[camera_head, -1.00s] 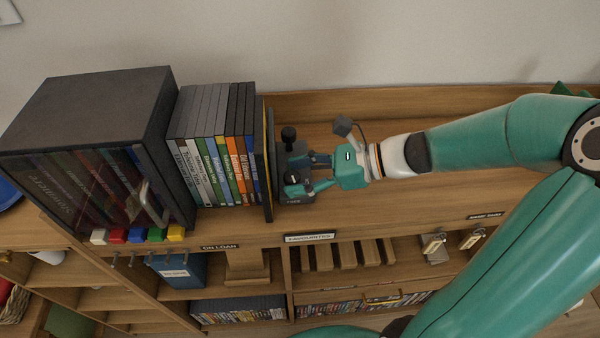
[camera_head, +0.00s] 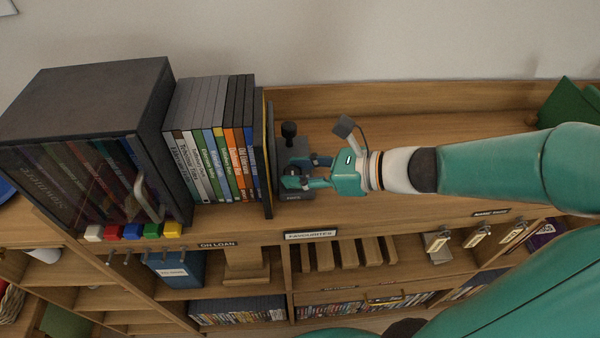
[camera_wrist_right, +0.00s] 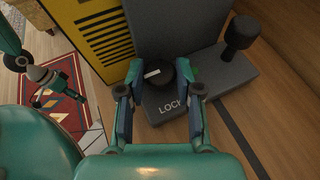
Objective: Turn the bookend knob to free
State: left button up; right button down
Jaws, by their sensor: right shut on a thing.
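The dark grey bookend (camera_head: 274,150) stands upright against the right end of the DVD row. Its base carries a round black knob (camera_wrist_right: 158,72) with a white pointer mark, which points left in the right wrist view. The word LOCK (camera_wrist_right: 170,106) shows on the base below the knob; no other marking is readable. My right gripper (camera_head: 303,172) reaches in from the right, its fingers shut on the knob's sides; it also shows in the right wrist view (camera_wrist_right: 160,92).
A taller black post knob (camera_head: 289,130) stands on the bookend base behind the gripper. DVDs (camera_head: 215,135) and a dark glass-fronted case (camera_head: 95,95) stand left. The shelf top right of the bookend is mostly clear. A FAVOURITES label (camera_head: 310,234) marks the front edge.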

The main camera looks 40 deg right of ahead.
jog(key=c, duration=0.8)
grip_release()
jog(key=v, duration=1.2)
jog(key=shift+f, duration=0.1)
